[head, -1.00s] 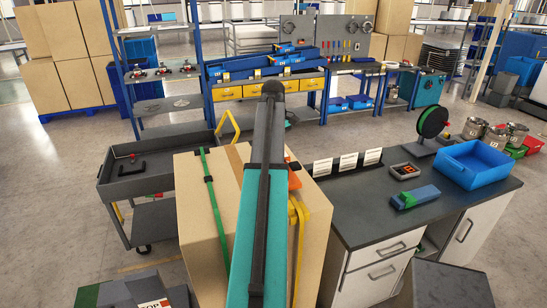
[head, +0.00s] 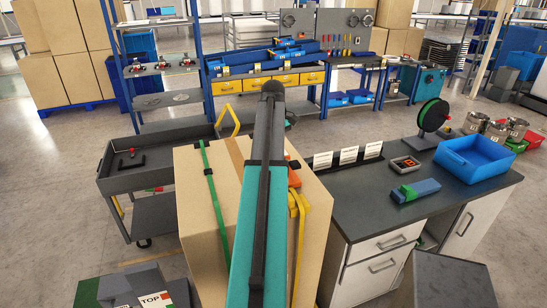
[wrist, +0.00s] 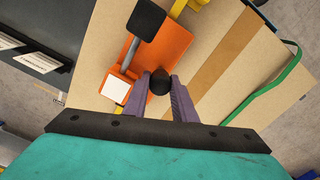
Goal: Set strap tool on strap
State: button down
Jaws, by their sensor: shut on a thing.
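The strap tool is an orange plate (wrist: 150,60) with a black handle block, a grey rod and a black round knob. My gripper (wrist: 160,84) is shut on its black knob in the wrist view. The tool is over the top of a large cardboard carton (head: 190,215); whether it touches the carton is unclear. In the head view my arm hides most of the tool, and only an orange edge (head: 294,179) shows. A yellow strap (head: 301,225) hangs at the carton's right side, close to the tool. A green strap (head: 213,190) with a dark buckle crosses the carton's left part.
A dark-topped bench (head: 355,215) stands close to the carton's right, with white cards (head: 348,155), a blue-green block (head: 415,191) and a blue bin (head: 475,160). A grey cart (head: 115,180) stands on the left. Grey boxes (head: 135,285) are at the front left. Open floor lies beyond.

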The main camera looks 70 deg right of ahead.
jog(key=c, duration=1)
grip_release()
jog(key=shift+c, duration=0.2)
jog(key=shift+r, duration=0.1)
jog(key=shift+r+p, duration=0.8)
jog(key=shift+r, duration=0.5)
jog(key=shift+r+p, duration=0.3)
jog(key=shift+r, duration=1.85)
jog(key=shift+w, duration=0.1)
